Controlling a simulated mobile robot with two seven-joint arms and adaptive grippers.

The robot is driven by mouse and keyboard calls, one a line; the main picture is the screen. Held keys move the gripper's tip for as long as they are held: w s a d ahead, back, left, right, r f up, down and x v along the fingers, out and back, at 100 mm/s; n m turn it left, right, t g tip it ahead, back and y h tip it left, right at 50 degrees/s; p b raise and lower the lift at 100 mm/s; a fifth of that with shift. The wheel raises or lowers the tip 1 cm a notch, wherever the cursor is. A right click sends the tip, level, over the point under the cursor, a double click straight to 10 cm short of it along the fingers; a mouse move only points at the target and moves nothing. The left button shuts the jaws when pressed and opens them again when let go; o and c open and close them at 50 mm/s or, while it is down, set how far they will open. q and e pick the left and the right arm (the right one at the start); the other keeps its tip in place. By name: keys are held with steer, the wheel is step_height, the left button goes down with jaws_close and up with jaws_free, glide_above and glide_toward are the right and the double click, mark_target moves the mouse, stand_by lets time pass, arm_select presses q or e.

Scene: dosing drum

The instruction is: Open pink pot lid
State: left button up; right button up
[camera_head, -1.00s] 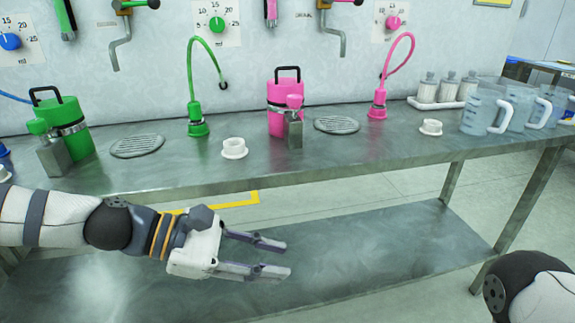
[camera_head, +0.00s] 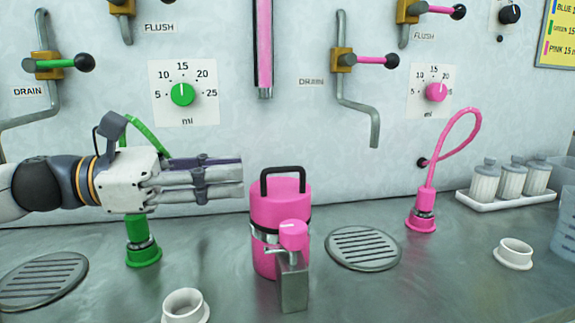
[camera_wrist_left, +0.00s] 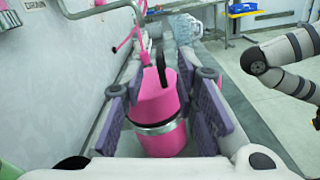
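The pink pot (camera_head: 266,215) stands upright on the steel counter with its pink lid (camera_head: 282,187) on and a black loop handle (camera_head: 283,171) on top. A silver band runs round it, and a grey block with a pink knob (camera_head: 293,235) is at its front. My left gripper (camera_head: 240,178) is level with the lid, just left of the pot, fingers pointing right. In the left wrist view, its purple-padded fingers (camera_wrist_left: 163,118) are wide apart and empty, with the pot (camera_wrist_left: 157,100) ahead between them. My right gripper is not in view.
A round drain grate (camera_head: 363,248) lies right of the pot. The pink spout (camera_head: 424,205) stands farther right, the green spout (camera_head: 142,245) behind my left arm. White cups (camera_head: 185,306) sit near the front. A pink lever (camera_head: 370,60) is on the wall above.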

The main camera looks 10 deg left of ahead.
mark_target(266, 171)
arm_select(q)
steer(key=x, duration=0.8)
steer(key=shift+w+d+f, duration=0.15)
steer(key=shift+d, duration=0.15)
jaws_close()
